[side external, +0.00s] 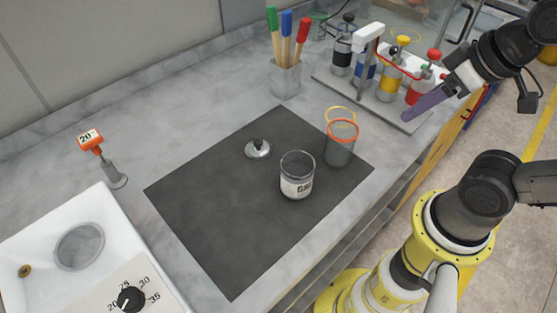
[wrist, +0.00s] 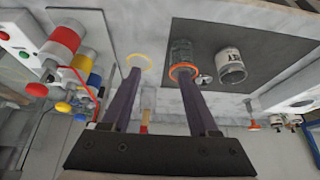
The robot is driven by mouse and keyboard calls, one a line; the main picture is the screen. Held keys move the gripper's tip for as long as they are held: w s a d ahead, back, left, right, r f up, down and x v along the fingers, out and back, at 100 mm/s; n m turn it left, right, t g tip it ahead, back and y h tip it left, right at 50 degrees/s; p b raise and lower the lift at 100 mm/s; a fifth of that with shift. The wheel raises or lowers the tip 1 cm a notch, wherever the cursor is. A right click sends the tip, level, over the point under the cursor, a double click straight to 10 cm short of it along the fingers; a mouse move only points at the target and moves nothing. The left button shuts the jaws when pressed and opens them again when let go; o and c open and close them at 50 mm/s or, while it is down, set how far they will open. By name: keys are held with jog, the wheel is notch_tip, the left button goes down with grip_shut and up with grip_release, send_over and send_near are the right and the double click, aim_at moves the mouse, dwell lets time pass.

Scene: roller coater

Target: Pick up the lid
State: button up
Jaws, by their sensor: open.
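The lid (side external: 258,149) is a small silver disc with a black knob, lying on the dark mat (side external: 215,215) left of a labelled glass jar (side external: 297,177). In the wrist view the lid (wrist: 203,79) is small and partly hidden between a mesh cup and the jar (wrist: 230,66). My gripper (side external: 413,112) is up at the right, beside the bottle rack and well away from the lid. Its purple fingers (wrist: 158,84) are apart with nothing between them.
A mesh cup with an orange rim (side external: 341,143) stands on the mat right of the jar. A holder (side external: 286,79) with coloured-handled tools and a rack of bottles (side external: 388,82) stand behind. A white basin (side external: 75,260) is at left. The mat's front left is clear.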

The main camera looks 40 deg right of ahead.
jog(key=w+a+r+m+g, duration=0.2)
jog(key=w+a+r+m, duration=0.2)
jog(key=w+r+m, duration=0.85)
jog(key=m+g, duration=0.4)
jog(key=m, duration=0.2)
send_over(258, 141)
notch_tip(258, 141, down, 14)
jog(key=shift+n, duration=0.25)
jog(key=f, duration=0.6)
jog(key=shift+s+f, duration=0.25)
jog(key=shift+f, duration=0.05)
jog(key=shift+w+f, duration=0.15)
jog(key=shift+f, duration=1.45)
jog(key=shift+w+f, duration=0.1)
jog(key=shift+f, duration=1.45)
grip_shut()
